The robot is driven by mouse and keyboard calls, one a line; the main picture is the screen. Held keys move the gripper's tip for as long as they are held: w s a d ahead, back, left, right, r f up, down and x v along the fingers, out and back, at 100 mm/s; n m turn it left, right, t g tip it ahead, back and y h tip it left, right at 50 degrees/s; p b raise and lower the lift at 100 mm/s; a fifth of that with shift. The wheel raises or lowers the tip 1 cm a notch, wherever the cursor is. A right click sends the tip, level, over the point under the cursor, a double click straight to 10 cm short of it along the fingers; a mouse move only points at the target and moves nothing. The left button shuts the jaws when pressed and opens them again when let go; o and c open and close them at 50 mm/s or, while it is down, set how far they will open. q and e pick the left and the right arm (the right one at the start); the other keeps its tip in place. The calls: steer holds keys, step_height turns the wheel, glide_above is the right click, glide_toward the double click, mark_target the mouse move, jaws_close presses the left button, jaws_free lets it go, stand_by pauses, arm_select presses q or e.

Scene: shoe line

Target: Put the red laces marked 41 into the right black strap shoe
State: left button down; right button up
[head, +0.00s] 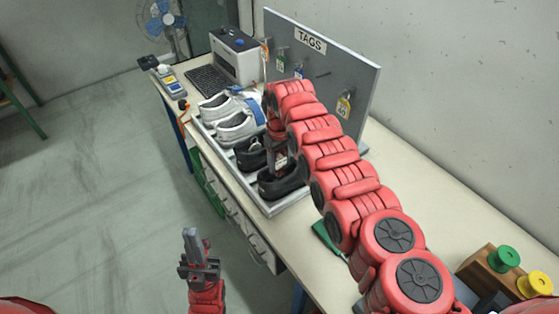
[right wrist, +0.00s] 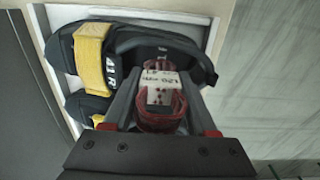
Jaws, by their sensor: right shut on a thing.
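Two black shoes stand in the tray in the head view, the farther one (head: 250,153) and the nearer one (head: 284,184). In the right wrist view, a black shoe (right wrist: 183,47) with a yellow strap (right wrist: 92,52) lies beneath the gripper, with part of another below it. My right gripper (right wrist: 162,98) is shut on the red laces (right wrist: 160,122), whose white label (right wrist: 159,83) faces the camera. The laces are in front of the shoe's heel end; their exact height is unclear. My left gripper (head: 194,241) is away from the table over the floor; its jaw gap is unclear.
The tray (head: 271,210) also holds grey shoes (head: 238,127). A tag board (head: 335,75) stands behind it, close to my right arm. A printer (head: 238,58) and keyboard (head: 209,82) are at the far end. Spools (head: 503,259) stand at the near right.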

steer(key=shift+f, duration=0.15)
steer(key=o, duration=1.4)
step_height(320, 180, up, 11)
steer(key=b, duration=0.3)
steer(key=shift+a+b, duration=0.15)
steer(key=shift+b, duration=0.15)
step_height(320, 180, up, 6)
steer(key=p, duration=0.5)
steer(key=shift+r, duration=0.2)
